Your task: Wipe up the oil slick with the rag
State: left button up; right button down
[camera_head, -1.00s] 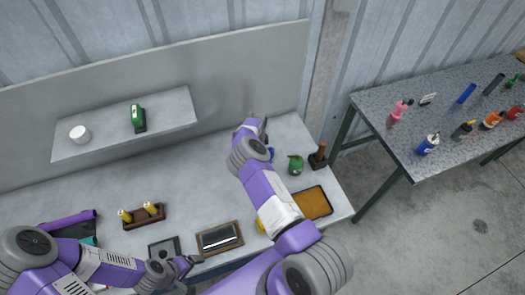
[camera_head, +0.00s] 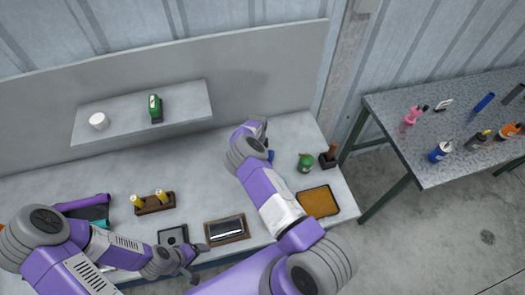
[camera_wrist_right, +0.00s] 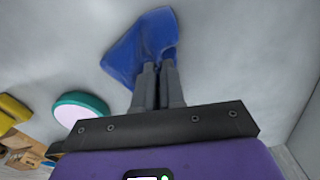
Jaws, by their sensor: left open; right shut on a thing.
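My right gripper (camera_wrist_right: 157,85) is shut on the blue rag (camera_wrist_right: 142,45), seen in the right wrist view. The rag is bunched at the fingertips, over or on the pale grey counter; I cannot tell if it touches. In the head view a bit of blue (camera_head: 270,155), likely the rag, shows beside my right forearm, which hides most of it. My left gripper (camera_head: 191,266) is open and empty near the counter's front edge, close to a small dark square tray (camera_head: 173,236). I cannot make out the oil slick in either view.
A green container (camera_head: 305,162), a dark holder (camera_head: 328,156) and an orange-brown tray (camera_head: 318,202) stand right of my right arm. A wooden-framed tray (camera_head: 227,230) and a rack with yellow-topped items (camera_head: 155,202) lie left. A shelf (camera_head: 185,111) overhangs the back.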

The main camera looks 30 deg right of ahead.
jog(key=a, duration=0.3)
jog(key=shift+w, duration=0.15)
jog(key=shift+w+a+r, duration=0.2)
jog(key=shift+r, duration=0.3)
notch_tip(320, 180, up, 9)
jog(key=shift+r, duration=0.15)
jog(key=shift+d, duration=0.1)
